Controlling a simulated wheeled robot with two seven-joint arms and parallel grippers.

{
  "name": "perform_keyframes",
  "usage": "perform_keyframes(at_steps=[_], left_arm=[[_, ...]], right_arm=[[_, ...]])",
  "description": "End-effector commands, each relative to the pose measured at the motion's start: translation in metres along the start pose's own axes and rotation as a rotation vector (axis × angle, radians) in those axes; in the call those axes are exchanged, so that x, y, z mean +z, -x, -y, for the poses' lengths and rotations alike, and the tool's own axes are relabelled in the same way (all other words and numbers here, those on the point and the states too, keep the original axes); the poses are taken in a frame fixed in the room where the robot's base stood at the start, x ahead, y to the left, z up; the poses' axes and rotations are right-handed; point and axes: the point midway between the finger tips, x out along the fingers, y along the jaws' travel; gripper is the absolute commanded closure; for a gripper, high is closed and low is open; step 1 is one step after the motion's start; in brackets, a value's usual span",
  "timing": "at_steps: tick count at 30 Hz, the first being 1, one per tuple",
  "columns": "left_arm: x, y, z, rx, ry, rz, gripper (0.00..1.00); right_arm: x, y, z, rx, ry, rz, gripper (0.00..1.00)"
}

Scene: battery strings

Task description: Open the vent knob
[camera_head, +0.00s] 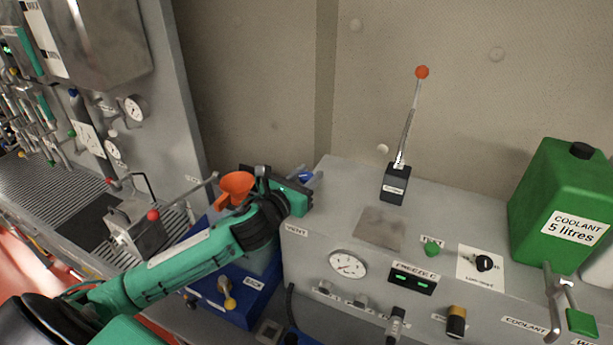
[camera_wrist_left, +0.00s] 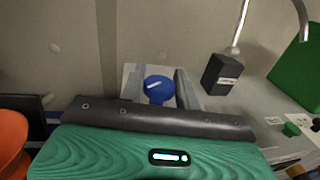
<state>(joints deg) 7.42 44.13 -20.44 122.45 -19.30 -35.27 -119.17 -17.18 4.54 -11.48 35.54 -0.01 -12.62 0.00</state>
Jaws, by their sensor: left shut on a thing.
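The vent knob is a round blue knob (camera_wrist_left: 158,88) with a white line on its face, in the middle of the left wrist view. The white line slants slightly up to the right. In the head view only a bit of the blue knob (camera_head: 306,176) shows, mostly hidden by my left gripper (camera_head: 308,180). My left gripper (camera_wrist_left: 160,96) is shut on the knob, with one grey finger on each side of it. A VENT label (camera_head: 296,230) is on the front edge of the grey console. My right gripper is not in view.
An orange funnel (camera_head: 236,187) is close beside my left wrist. A lever with an orange ball (camera_head: 422,72) rises from a black block (camera_head: 395,190) right of the knob. A green coolant can (camera_head: 562,200) stands at the right. The grey plate (camera_head: 380,228) on the console is clear.

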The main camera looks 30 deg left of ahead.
Motion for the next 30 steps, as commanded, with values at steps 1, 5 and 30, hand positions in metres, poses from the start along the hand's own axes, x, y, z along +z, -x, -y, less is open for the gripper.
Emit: perform_keyframes(at_steps=[1,5,30], left_arm=[[0.0,0.0,-0.002,-0.033,-0.008,-0.001,0.91],[-0.001,0.0,-0.002,-0.127,-0.008,-0.002,0.91],[0.0,-0.001,-0.001,-0.62,-0.002,0.002,0.91]], right_arm=[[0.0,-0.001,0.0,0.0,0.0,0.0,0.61],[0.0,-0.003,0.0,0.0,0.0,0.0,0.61],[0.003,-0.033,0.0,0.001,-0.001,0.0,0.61]])
